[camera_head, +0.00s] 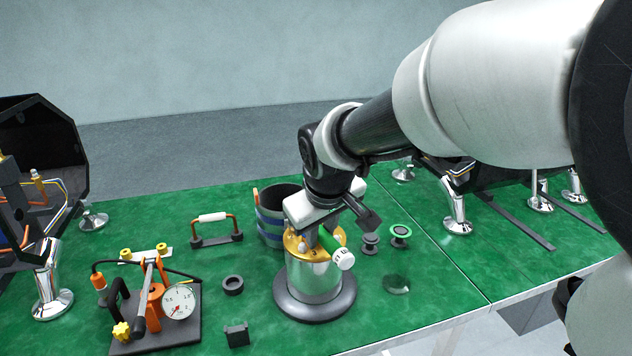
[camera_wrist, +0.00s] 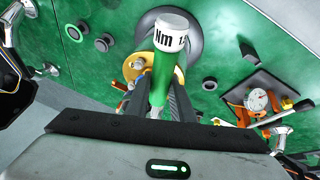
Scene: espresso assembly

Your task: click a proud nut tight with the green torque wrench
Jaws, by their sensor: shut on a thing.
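The green torque wrench (camera_head: 330,243) is in my gripper (camera_head: 322,232), over the silver boiler (camera_head: 313,281) with the brass flange (camera_head: 298,250). In the wrist view the wrench's green handle (camera_wrist: 161,78) stands between my two dark fingers (camera_wrist: 163,100), its white cap marked "Nm" towards the camera. My gripper is shut on the handle. Several nuts sit around the flange, one showing at its front left (camera_head: 303,247). The wrench's working end is hidden, so I cannot tell whether it sits on a nut or which nut stands proud.
A black stand with a pressure gauge (camera_head: 180,301) is at the front left. A dark ring (camera_head: 233,285) and small black block (camera_head: 237,335) lie left of the boiler. A dark pot (camera_head: 276,205) stands behind it. Two knobs, one green-rimmed (camera_head: 400,232), are at right.

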